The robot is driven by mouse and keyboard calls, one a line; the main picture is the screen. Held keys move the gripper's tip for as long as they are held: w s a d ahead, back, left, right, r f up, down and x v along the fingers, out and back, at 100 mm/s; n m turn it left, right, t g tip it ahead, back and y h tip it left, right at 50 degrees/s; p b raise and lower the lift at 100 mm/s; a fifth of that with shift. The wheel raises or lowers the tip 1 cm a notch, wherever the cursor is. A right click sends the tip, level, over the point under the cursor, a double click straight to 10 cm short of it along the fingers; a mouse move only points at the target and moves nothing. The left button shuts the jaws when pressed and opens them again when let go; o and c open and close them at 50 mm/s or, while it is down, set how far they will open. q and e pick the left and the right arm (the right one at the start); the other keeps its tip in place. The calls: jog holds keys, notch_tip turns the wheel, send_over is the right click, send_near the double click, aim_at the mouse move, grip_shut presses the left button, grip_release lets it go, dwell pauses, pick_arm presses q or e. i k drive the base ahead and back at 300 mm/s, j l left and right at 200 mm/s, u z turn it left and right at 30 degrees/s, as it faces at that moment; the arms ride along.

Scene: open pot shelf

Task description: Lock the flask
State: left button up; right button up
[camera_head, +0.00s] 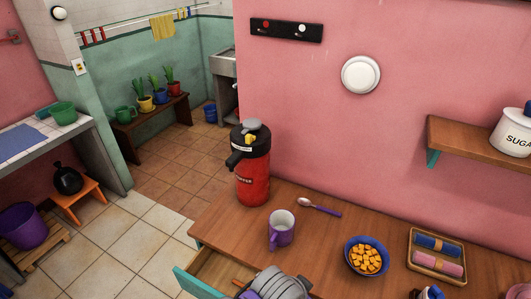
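The red flask (253,182) stands upright on the left end of the wooden counter. It has a black top and a black spout pointing left. A grey round piece (252,125) sits on its top, with a small yellow piece (249,138) just below it. I cannot tell from this view whether the flask is locked. Neither of my grippers shows in the head view, and nothing is touching the flask.
A purple mug (282,228), a spoon (319,207), a blue bowl of orange cubes (367,256) and a tray with rolled cloths (437,257) are on the counter (330,235). An open drawer (213,272) juts out in front. A shelf (470,146) is at right.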

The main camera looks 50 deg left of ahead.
aim_at(250, 138)
jog(key=u, duration=1.75)
